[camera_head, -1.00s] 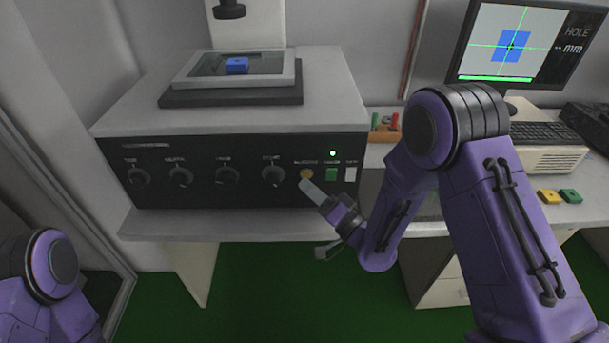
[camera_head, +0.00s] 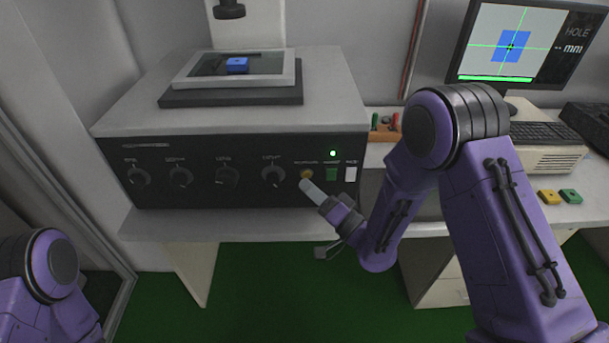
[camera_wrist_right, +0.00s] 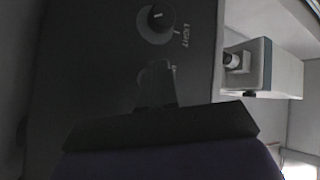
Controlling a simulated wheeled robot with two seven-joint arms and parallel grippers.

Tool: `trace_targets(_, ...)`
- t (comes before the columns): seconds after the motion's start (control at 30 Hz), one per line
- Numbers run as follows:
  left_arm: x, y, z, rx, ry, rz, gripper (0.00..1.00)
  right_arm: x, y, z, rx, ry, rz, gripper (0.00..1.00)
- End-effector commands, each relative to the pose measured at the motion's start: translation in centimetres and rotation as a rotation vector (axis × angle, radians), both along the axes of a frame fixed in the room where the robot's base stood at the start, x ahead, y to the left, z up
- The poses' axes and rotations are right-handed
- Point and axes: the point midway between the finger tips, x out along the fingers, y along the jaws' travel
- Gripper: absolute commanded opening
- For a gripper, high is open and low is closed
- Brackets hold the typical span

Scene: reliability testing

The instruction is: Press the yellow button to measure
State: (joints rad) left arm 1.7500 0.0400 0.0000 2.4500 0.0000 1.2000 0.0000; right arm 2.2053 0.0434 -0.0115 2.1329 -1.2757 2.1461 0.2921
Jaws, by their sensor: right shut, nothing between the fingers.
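The yellow button (camera_head: 306,174) is on the dark front panel of the measuring machine (camera_head: 233,122), left of a green button (camera_head: 331,174) and a white one (camera_head: 350,174). My right gripper (camera_head: 305,185) is shut and empty. Its tip is at the lower edge of the yellow button in the head view; I cannot tell whether it touches. In the right wrist view the shut fingers (camera_wrist_right: 157,84) point at the panel below a knob (camera_wrist_right: 156,22), and the yellow button is hidden. My left arm shows at the lower left, but its gripper is out of view.
Several black knobs (camera_head: 227,176) line the panel. A blue block (camera_head: 237,65) lies on the machine's stage. A monitor (camera_head: 520,45) shows a blue square with green crosshairs. Yellow (camera_head: 549,197) and green (camera_head: 570,196) blocks lie on the right desk.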

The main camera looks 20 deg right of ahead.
Motion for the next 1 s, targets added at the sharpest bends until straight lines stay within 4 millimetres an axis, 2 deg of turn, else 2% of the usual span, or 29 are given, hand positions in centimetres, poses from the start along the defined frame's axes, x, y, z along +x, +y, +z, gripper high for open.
trace_targets(1.0,0.0,0.0,0.0,0.0,0.0,0.0,0.78,1.1,-0.3,0.0,0.0,0.0,0.0,0.0)
